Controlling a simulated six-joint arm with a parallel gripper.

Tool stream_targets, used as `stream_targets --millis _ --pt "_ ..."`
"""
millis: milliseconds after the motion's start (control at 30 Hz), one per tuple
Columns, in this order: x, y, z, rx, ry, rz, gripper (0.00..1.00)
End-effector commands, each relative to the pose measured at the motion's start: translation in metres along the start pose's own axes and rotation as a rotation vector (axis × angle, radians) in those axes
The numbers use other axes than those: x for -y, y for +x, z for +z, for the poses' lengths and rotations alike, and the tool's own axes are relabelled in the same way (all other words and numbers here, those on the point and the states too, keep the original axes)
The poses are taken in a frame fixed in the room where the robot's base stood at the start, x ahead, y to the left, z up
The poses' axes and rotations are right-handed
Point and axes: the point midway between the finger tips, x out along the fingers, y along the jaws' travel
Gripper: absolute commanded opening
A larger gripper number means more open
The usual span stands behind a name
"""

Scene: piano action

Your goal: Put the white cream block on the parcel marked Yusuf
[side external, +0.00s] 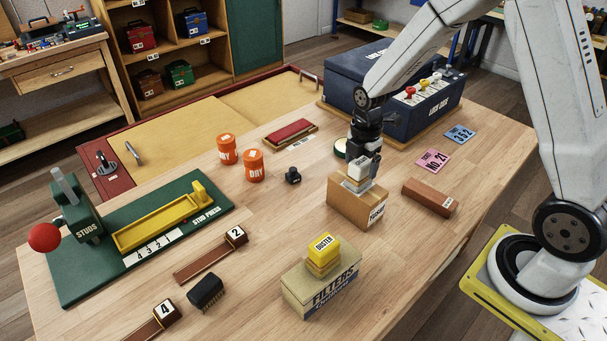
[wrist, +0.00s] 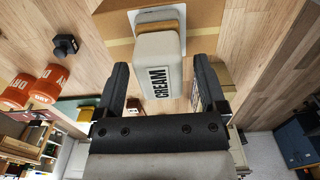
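The white cream block (wrist: 158,70), lettered CREAM, stands between my gripper's fingers. It also shows in the side view (side external: 358,168). Below it is a brown and grey layered base over a white patch on the cardboard parcel (side external: 350,205). The parcel has a label on its right face that looks like YUSUF, small and tilted. My gripper (wrist: 162,88) is directly above the parcel, its fingers on either side of the block with narrow gaps showing. The block appears to rest on the parcel top; its exact contact is hard to see.
A reddish-brown block (side external: 430,197) lies to the right, and a dark blue case (side external: 400,90) behind. Orange canisters (side external: 253,165) and a green stud press (side external: 140,240) are left.

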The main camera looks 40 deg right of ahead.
Motion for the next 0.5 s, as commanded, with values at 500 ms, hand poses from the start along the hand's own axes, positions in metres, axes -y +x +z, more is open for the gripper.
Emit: stream_targets --millis 500 --pt "-0.001 -0.018 0.000 0.000 0.000 0.003 0.91"
